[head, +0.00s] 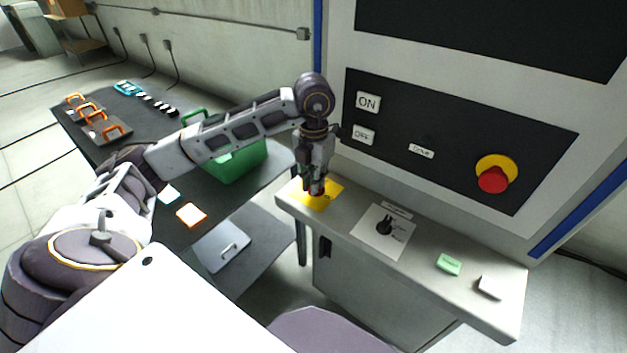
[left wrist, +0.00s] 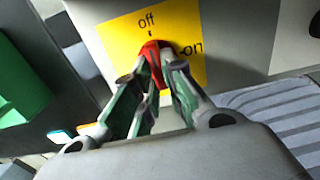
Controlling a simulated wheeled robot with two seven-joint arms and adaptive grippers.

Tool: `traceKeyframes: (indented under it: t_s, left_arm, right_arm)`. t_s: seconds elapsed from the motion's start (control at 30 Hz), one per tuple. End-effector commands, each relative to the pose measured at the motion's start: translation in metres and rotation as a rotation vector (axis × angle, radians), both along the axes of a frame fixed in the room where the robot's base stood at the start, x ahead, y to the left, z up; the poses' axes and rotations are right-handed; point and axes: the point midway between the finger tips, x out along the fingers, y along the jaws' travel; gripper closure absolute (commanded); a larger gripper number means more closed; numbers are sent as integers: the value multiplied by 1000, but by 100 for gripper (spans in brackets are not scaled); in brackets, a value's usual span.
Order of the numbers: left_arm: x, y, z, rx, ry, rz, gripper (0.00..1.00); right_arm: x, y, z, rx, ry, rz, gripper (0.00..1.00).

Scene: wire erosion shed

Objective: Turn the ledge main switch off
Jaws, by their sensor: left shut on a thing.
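The ledge main switch is a red knob (left wrist: 153,60) on a yellow plate (head: 326,192) at the left end of the grey ledge (head: 345,213). In the left wrist view the yellow plate (left wrist: 118,38) bears the word "off" above the knob and "on" to its right. My left gripper (head: 317,190) is over the plate, pointing down. In the left wrist view its fingers (left wrist: 158,68) are shut on the red knob. The fingers hide part of the knob, and its exact angle is hard to tell. My right gripper is not in view.
A black rotary knob on a white plate (head: 376,246), a green label (head: 448,264) and a white block (head: 489,287) are along the ledge. The panel above has ON and OFF buttons and a red emergency button (head: 493,179). A green crate (head: 238,165) stands left.

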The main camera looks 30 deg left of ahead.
Motion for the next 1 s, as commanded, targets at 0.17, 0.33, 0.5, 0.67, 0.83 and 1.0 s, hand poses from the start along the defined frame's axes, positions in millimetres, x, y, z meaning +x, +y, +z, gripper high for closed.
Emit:
traceKeyframes:
  t_s: [0.17,0.33,0.5,0.67,0.83,1.0]
  left_arm:
    - [1,1,1,0,-5,4,83]
    - [1,0,1,0,-3,3,66]
    - [1,0,0,0,-2,2,66]
    - [1,0,1,0,-2,1,66]
    - [1,0,7,-1,-3,1,66]
    - [1,0,22,-1,-4,1,66]
  right_arm:
    - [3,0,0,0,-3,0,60]
    - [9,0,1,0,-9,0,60]
    - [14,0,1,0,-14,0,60]
    - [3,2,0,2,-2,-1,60]
    - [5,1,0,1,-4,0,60]
    - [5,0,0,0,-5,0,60]
